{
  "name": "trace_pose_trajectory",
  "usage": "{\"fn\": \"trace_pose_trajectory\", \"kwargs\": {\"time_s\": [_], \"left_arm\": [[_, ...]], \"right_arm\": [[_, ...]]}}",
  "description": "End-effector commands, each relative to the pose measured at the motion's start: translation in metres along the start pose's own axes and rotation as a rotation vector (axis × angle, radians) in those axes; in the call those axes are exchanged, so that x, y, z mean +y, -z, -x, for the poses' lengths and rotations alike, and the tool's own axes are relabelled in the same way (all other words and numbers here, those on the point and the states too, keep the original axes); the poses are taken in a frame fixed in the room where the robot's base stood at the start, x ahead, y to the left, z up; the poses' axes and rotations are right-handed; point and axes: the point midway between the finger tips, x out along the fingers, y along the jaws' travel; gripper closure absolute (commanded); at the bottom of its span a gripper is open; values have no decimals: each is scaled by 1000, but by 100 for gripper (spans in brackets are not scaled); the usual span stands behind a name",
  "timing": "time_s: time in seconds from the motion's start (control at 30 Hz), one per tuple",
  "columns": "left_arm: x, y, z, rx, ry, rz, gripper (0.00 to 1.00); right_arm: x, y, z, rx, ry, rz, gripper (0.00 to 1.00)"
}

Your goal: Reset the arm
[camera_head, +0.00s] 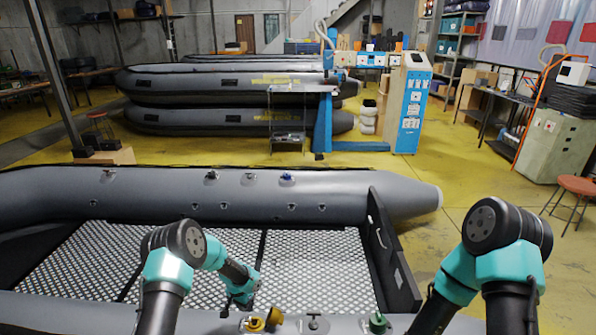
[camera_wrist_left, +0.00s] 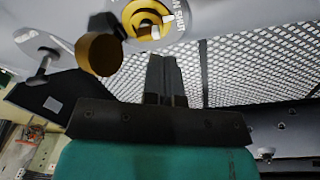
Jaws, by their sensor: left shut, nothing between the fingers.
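My left arm reaches over the grey inflatable boat (camera_head: 330,197). Its gripper (camera_head: 238,306) points down near the boat's near tube, just left of a yellow valve (camera_head: 256,324) and its yellow cap (camera_head: 274,317). In the left wrist view the left gripper's fingers (camera_wrist_left: 166,72) are together with nothing between them. The yellow valve (camera_wrist_left: 148,18) and the round cap (camera_wrist_left: 99,54) lie just beyond the fingertips, apart from them. My right arm shows at the right of the head view, but its gripper is out of view.
A green valve cap (camera_head: 378,322) and a grey valve (camera_head: 313,323) sit on the near tube. A blue cap (camera_head: 287,178) is on the far tube. The patterned boat floor (camera_head: 310,265) is clear. Stacked boats (camera_head: 220,85) and a blue-white machine (camera_head: 408,105) stand behind.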

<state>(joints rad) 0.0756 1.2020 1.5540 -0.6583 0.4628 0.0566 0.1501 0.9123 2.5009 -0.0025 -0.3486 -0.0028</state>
Motion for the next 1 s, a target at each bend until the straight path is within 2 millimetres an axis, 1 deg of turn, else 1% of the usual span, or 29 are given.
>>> {"fn": "trace_pose_trajectory", "kwargs": {"time_s": [0.03,0.17,0.2,0.37,0.4,0.47,0.5,0.7,0.8,0.83,0.9,1.0], "left_arm": [[10,-13,-2,7,-32,20,100],[41,-52,-3,38,-122,96,100],[51,-65,-2,49,-148,125,100],[88,-119,6,85,-229,249,100],[96,-134,10,92,-243,282,100],[109,-155,15,102,-260,334,100],[116,-170,20,108,-268,370,100],[148,-243,46,126,-273,536,100],[157,-269,57,129,-262,590,100],[159,-273,59,131,-259,600,100],[161,-282,63,131,-254,618,100],[162,-285,64,132,-251,625,100]], "right_arm": [[0,0,0,0,0,0,57],[0,0,0,0,0,0,57],[0,0,0,0,0,0,57],[0,0,0,0,0,0,57],[0,0,0,0,0,0,57],[0,0,0,0,0,0,57],[0,0,0,0,0,0,57],[0,0,0,0,0,0,57],[0,0,0,0,0,0,57],[0,0,0,0,0,0,57],[0,0,0,0,0,0,57],[0,0,0,0,0,0,57]]}}
